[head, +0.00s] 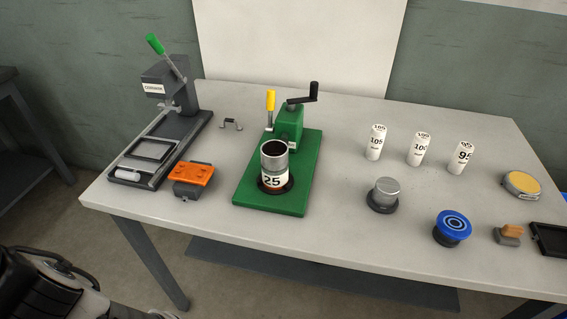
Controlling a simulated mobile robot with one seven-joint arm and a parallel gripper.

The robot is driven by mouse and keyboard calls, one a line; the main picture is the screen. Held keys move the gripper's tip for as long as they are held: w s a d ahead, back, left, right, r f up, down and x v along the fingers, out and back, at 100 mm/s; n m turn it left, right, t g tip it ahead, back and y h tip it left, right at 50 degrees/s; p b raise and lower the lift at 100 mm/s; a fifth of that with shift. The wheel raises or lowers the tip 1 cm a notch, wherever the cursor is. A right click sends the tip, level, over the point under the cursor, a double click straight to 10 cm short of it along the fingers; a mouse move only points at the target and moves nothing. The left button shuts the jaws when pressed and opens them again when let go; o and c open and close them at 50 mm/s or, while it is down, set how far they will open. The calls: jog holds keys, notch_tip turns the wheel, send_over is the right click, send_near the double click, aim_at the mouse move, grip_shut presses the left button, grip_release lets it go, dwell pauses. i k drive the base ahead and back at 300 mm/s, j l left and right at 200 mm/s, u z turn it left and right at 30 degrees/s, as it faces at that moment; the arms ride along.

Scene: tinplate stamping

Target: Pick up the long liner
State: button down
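Three white cylinders that look like liners stand upright on the right half of the table. From left to right they are the one marked 105 (376,143), the one marked 100 (419,149) and the one that appears marked 95 (461,157). The 105 one looks slightly the tallest. They stand apart from each other, with nothing touching them. Part of my dark arm shows at the lower left, off the table. My gripper is not in view.
On the grey table (340,225) are a lever press (170,95), an orange block (192,174), a green crank fixture (250,195) holding a can marked 25 (274,165), a metal cylinder (385,191), a blue knob (452,226) and a yellow-topped disc (523,185). Clear tabletop surrounds the white cylinders.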

aim_at(377, 133)
jog(key=i+l, duration=0.4)
jog(key=i+l+z, duration=0.1)
jog(key=i, duration=0.3)
